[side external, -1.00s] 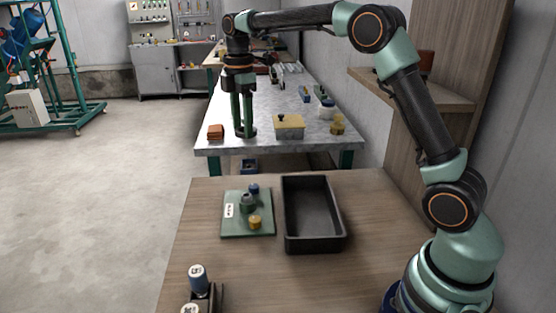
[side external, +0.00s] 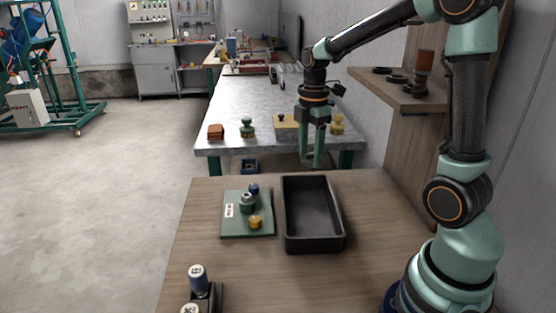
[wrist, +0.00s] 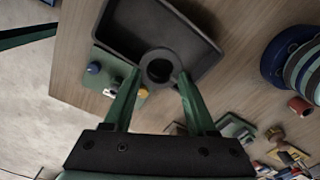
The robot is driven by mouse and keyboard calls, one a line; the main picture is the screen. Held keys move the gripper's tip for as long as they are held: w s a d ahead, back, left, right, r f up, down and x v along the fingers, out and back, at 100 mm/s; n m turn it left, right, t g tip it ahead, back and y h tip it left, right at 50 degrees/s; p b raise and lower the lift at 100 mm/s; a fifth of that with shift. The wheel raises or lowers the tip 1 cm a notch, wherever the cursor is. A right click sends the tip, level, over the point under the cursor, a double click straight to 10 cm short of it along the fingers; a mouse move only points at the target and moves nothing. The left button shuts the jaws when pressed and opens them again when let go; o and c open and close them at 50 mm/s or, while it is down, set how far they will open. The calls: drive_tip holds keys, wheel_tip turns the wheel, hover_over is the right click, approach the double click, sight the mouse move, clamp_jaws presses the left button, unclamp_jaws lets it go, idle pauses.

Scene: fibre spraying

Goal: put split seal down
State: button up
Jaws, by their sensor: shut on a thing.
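The split seal (wrist: 160,53) is a dark ring held between my fingertips in the wrist view. My gripper (wrist: 158,77) is shut on it, with one green finger at each side. In the side view my gripper (side external: 312,164) points down near the far end of the black tray (side external: 341,215). The seal is too small and dark to make out clearly there. In the wrist view the seal overlaps the rim of the tray (wrist: 200,55); I cannot tell its height above it. The tray looks empty.
A green board (side external: 240,229) with blue, green and yellow knobs lies left of the tray. A holder with a capped bottle (side external: 197,279) stands at the front. Dark rings (side external: 397,78) lie on the wooden shelf (side external: 425,103) at right. A yellow box (side external: 285,123) is on the far bench.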

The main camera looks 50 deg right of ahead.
sight(306, 218)
wheel_tip(306, 218, down, 17)
drive_tip(key=shift+f, duration=0.15)
idle(0.4)
drive_tip(key=shift+f, duration=0.1)
drive_tip(key=o, duration=1.3)
wheel_tip(306, 218, up, 11)
drive_tip(key=shift+s+a+r+m+t, duration=0.95)
drive_tip(key=shift+s+a+r+m, duration=0.25)
drive_tip(key=shift+a+r+m, duration=0.9)
drive_tip(key=shift+s+a+r+m+t, duration=1.1)
drive_tip(key=shift+a+r+m, duration=0.65)
drive_tip(key=shift+r+m, duration=0.7)
drive_tip(key=shift+s+a+r+m+t, duration=0.75)
drive_tip(key=shift+s+a+r+m, duration=0.6)
drive_tip(key=shift+a+r+m, duration=0.9)
